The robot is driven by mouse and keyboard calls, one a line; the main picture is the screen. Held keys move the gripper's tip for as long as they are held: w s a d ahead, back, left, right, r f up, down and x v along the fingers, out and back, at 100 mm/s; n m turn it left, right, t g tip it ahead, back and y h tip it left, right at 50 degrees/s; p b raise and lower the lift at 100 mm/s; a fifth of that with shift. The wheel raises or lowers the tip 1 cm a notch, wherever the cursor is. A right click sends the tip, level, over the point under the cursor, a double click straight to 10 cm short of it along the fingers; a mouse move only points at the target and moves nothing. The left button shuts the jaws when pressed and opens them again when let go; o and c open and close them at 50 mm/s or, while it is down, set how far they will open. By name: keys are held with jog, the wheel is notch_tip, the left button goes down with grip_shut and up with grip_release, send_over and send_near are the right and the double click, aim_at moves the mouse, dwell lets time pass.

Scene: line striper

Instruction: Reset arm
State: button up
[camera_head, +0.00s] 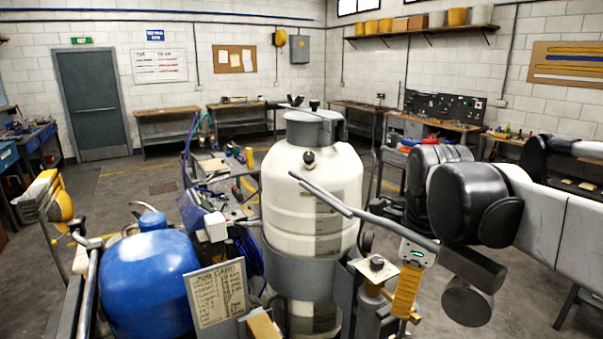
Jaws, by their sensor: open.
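My arm (558,222) reaches in from the right edge, with a pale link and large black joints (472,203). I cannot make out gripper fingers anywhere in the view. The arm's black parts are in front of the right-hand benches and close to the right side of the line striper. The line striper fills the foreground, with a tall white tank (312,190) in a grey holder, a blue rounded housing (150,285) and dark handlebars (325,195). The arm partly hides what is behind it, and I cannot tell whether it touches the striper.
A job card (216,297) and a yellow tag (406,291) are at the front. A cluttered bench (230,205) stands behind the striper's left side. Workbenches line the walls, a shelf of buckets (421,30) hangs high, and a grey door (93,103) is back left. Floor (125,200) is open at left.

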jog(key=s+f+n+t+b, duration=0.2)
jog(key=s+f+n+b, duration=0.3)
jog(key=f+n, duration=0.6)
jog(key=s+f+n+t+b, duration=0.3)
jog(key=s+f+n+b, duration=0.3)
jog(key=f+n+b, duration=0.3)
notch_tip(320, 180, down, 3)
jog(key=n, duration=0.3)
jog(key=shift+t, duration=0.3)
jog(key=shift+d, duration=0.1)
